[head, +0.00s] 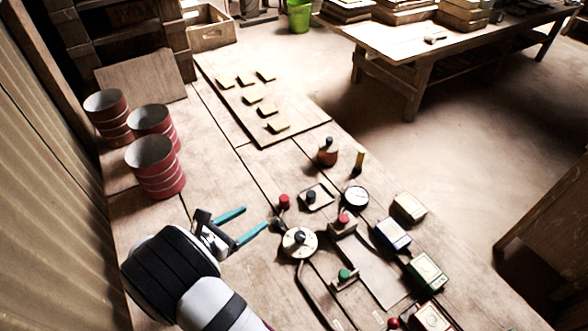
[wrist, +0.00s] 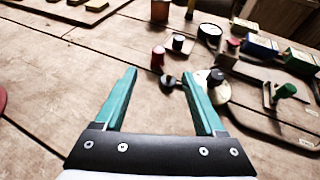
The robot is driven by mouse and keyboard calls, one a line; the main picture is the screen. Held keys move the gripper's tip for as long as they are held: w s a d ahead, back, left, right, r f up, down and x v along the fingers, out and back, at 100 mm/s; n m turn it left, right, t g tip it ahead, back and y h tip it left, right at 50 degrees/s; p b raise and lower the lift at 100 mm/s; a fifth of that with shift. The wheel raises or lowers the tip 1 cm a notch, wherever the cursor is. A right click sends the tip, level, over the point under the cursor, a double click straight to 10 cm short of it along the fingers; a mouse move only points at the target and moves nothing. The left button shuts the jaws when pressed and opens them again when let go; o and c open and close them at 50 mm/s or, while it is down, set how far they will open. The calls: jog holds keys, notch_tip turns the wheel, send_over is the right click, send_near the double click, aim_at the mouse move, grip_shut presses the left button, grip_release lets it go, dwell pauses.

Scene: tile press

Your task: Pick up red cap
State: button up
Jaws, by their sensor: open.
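The red cap (head: 284,201) is a small upright red cylinder on the wooden bench, left of a black knob on a plate. In the wrist view the red cap (wrist: 158,58) stands beyond the gap between my fingertips. My gripper (head: 256,219) has two teal fingers. They are spread apart with nothing between them, short of the cap and to its left in the head view. A small dark knob (wrist: 168,81) lies just in front of the cap.
A white round dial (head: 299,243) stands close to the right finger. A red-topped button (head: 344,221), a green knob (head: 344,275) and a gauge (head: 355,197) lie farther right. Red-striped cans (head: 155,168) stand at left. The bench between cans and cap is clear.

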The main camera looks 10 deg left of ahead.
aim_at(281, 200)
jog(key=x, duration=1.5)
jog(key=shift+w+f, duration=0.1)
jog(key=shift+f, duration=0.2)
grip_shut()
